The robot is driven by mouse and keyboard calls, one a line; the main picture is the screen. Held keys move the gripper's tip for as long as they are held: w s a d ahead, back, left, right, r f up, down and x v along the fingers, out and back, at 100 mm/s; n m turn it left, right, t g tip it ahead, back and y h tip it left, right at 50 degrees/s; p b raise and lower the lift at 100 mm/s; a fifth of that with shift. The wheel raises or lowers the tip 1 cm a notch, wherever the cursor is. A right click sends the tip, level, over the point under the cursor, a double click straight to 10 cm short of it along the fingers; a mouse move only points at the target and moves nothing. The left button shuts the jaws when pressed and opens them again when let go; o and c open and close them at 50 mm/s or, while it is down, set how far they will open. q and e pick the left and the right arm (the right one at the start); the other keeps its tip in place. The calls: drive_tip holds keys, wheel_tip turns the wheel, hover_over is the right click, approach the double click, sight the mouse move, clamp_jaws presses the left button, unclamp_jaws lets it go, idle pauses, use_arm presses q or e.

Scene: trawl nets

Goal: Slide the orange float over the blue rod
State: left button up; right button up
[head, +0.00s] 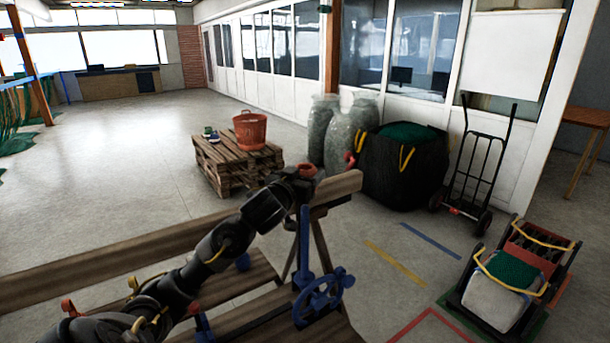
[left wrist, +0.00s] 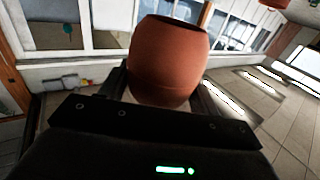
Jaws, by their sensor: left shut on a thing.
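The orange float (head: 306,171) is a rounded, barrel-like piece. It is held in my left gripper (head: 298,186), whose arm comes in from the lower left. In the left wrist view, the float (left wrist: 168,60) fills the space between the two dark fingers (left wrist: 160,93), and its upper end looks flat. The blue rod (head: 304,245) stands upright at the wooden bench, just below the gripper. The gripper hides the area around its top, so I cannot tell whether the float is lined up with it. My right gripper is not in view.
A wooden beam (head: 110,255) runs behind my arm. A blue handwheel (head: 325,297) sits beside the rod's foot. Beyond are a pallet stack (head: 232,166) with a red tub (head: 250,130), a black net bag (head: 402,168) and a hand truck (head: 482,165).

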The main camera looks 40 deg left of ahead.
use_arm(q)
wheel_tip(320, 180, down, 2)
drive_tip(key=shift+w+f+b, duration=0.15)
drive_tip(key=shift+b, duration=0.8)
drive_tip(key=shift+f+b, duration=0.45)
drive_tip(key=shift+f, duration=0.1)
wheel_tip(320, 180, down, 4)
drive_tip(key=b, duration=0.3)
drive_tip(key=shift+r, duration=0.15)
drive_tip(key=shift+f+b, duration=0.45)
drive_tip(key=shift+f, duration=0.3)
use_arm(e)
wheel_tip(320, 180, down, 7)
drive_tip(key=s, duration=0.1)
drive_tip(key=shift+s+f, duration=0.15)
use_arm(q)
drive_tip(key=o, duration=0.9)
drive_tip(key=shift+c, duration=0.2)
drive_tip(key=shift+o, duration=1.1)
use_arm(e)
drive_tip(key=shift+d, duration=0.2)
